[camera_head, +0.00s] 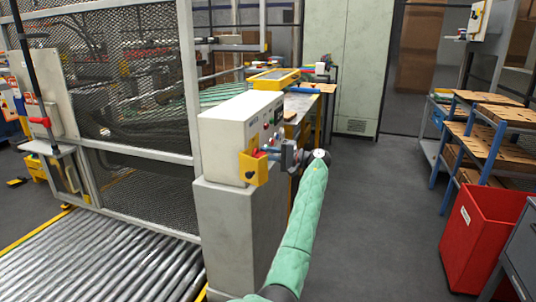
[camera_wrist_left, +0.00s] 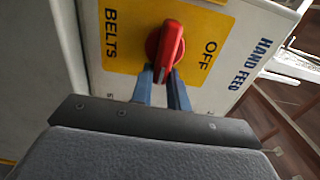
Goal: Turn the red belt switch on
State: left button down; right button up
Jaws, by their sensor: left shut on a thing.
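The red belt switch (camera_wrist_left: 168,45) is a rotary knob on a yellow plate (camera_wrist_left: 122,58) lettered BELTS and OFF. In the left wrist view its handle stands nearly upright, leaning slightly, with OFF to its right. In the head view the switch (camera_head: 256,153) is small, on the near face of a white control box (camera_head: 228,138). My left gripper (camera_wrist_left: 163,75) has its blue fingertips closed on the lower end of the handle. In the head view the left gripper (camera_head: 272,152) is at the box's front. My right gripper is not in view.
The box stands on a grey pedestal (camera_head: 238,240). A roller conveyor (camera_head: 100,260) and a mesh guard (camera_head: 135,110) lie to the left. A red bin (camera_head: 480,235) and a blue-framed rack (camera_head: 440,160) stand at right. The floor (camera_head: 370,220) between is clear.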

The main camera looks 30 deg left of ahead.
pick_arm(q)
jog(key=c, duration=1.4)
grip_release()
jog(key=shift+f, duration=0.1)
jog(key=shift+o, duration=0.2)
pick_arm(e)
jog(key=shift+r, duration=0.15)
